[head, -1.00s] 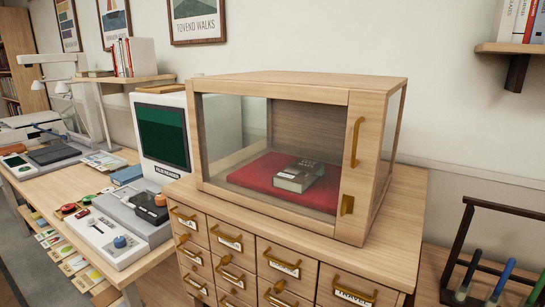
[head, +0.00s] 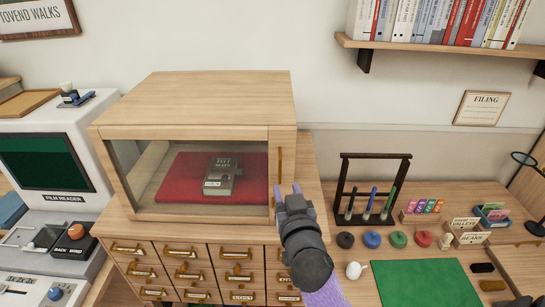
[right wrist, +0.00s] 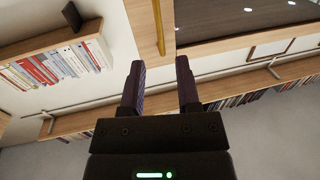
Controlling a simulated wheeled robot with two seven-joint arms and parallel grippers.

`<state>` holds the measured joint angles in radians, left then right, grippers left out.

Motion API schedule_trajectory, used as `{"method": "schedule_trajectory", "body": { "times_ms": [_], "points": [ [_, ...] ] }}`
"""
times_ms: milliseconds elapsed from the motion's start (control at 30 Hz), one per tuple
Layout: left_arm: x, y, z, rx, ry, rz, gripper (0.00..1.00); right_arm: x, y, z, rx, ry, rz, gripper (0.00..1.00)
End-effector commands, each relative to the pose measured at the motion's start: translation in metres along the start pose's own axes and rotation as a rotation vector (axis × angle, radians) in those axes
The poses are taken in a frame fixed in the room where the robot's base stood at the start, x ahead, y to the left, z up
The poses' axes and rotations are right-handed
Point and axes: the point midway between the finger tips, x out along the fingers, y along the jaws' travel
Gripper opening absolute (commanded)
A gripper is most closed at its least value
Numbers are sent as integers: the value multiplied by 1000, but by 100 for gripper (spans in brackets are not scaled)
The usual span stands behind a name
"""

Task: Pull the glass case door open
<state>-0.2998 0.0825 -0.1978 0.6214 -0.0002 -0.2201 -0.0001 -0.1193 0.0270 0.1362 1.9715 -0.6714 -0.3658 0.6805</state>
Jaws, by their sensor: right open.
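The glass case (head: 190,90) is a wooden box with a glass front, standing on a drawer cabinet. Its glass door (head: 130,165) looks shut. A slim vertical brass door handle (head: 279,160) sits on the door's right side; it also shows at the top of the right wrist view (right wrist: 158,25). My right gripper (head: 287,190) is open and empty, its fingertips near the handle's lower end. In the right wrist view the handle lies ahead of the gap between the fingers (right wrist: 161,68), apart from them. My left gripper is out of view.
A dark book (head: 221,176) lies on a red cushion (head: 180,180) inside the case. A film reader (head: 45,155) stands to the left. A dark tool rack (head: 375,157) and green mat (head: 420,283) lie to the right. A wall shelf (head: 430,46) holds books.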

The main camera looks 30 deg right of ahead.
Motion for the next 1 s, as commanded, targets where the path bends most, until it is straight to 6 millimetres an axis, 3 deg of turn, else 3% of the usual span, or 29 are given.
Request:
{"method": "schedule_trajectory", "body": {
  "times_ms": [100, 300, 667, 700, 900, 1000],
  "points": [
    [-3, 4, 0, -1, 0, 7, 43, 31, 0, -1, -3, 2, 1, 41],
    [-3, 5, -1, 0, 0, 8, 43, 65, 0, 1, -2, -1, -1, 41],
    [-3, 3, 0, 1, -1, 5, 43, 76, 0, 2, -2, -2, -2, 41],
    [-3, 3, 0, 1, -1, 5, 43, 76, 0, 2, -2, -2, -2, 39],
    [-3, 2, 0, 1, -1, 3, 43, 75, 0, 2, -2, -2, -2, 0],
    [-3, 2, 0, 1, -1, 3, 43, 75, 0, 2, -2, -2, -2, 0]
  ]
}}
